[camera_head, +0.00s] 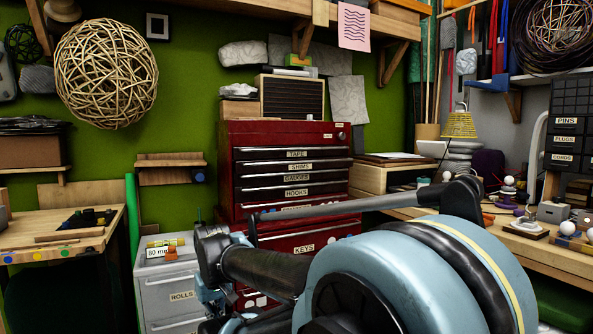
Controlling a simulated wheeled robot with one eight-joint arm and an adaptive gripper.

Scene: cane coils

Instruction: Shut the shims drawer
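The shims drawer (270,168) is a black-fronted drawer with a white SHIMS label, second from the top in the red tool chest (229,200). It lies between the tape drawer (265,155) and the gauges drawer (265,180). Its front edge may stand slightly forward of the others; I cannot tell how far. My arm's large light-blue joint and dark links fill the lower middle and right, in front of the chest's lower part. I cannot make out my gripper's fingers, so their place relative to the drawer is hidden.
The hooks drawer (265,194) and the keys drawer (282,250) are lower in the chest. A grey rolls cabinet (155,290) stands left of it. A wooden table (95,240) stands at far left.

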